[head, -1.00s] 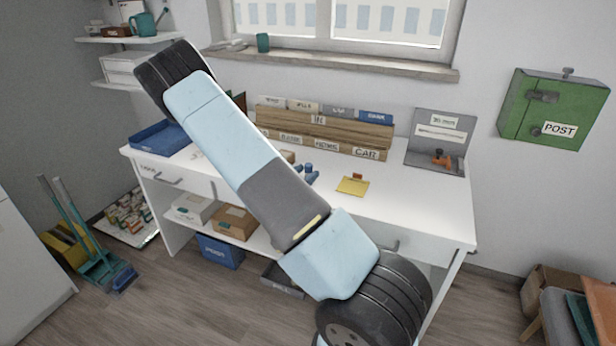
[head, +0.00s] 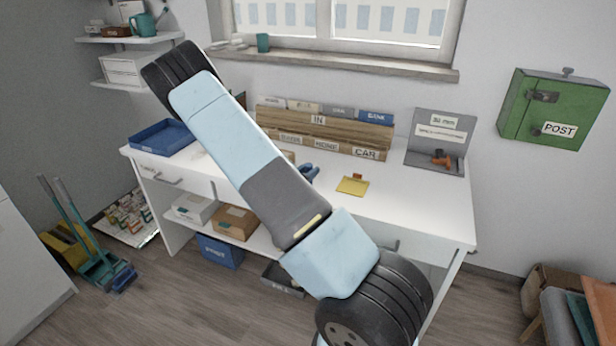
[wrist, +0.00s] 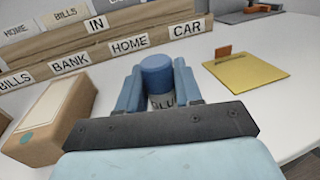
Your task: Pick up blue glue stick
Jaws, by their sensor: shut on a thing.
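The blue glue stick (wrist: 157,75) stands upright between the fingers of my gripper (wrist: 158,88) in the wrist view. Its blue cap and part of a light label with dark letters show; its lower part is hidden by the gripper. The blue fingers are shut on it, one on each side. In the head view my arm hides most of this spot; only a bit of blue at my gripper (head: 309,173) shows past the arm, above the white desk (head: 420,210). I cannot tell whether the stick touches the desk.
A brown box (wrist: 55,120) stands left of my gripper. The wooden file sorter (head: 325,133) is behind it. A yellow pad (head: 352,186) lies to the right, with a small orange-brown thing at its back edge. A grey stand (head: 437,140) is farther right. The desk's front right is clear.

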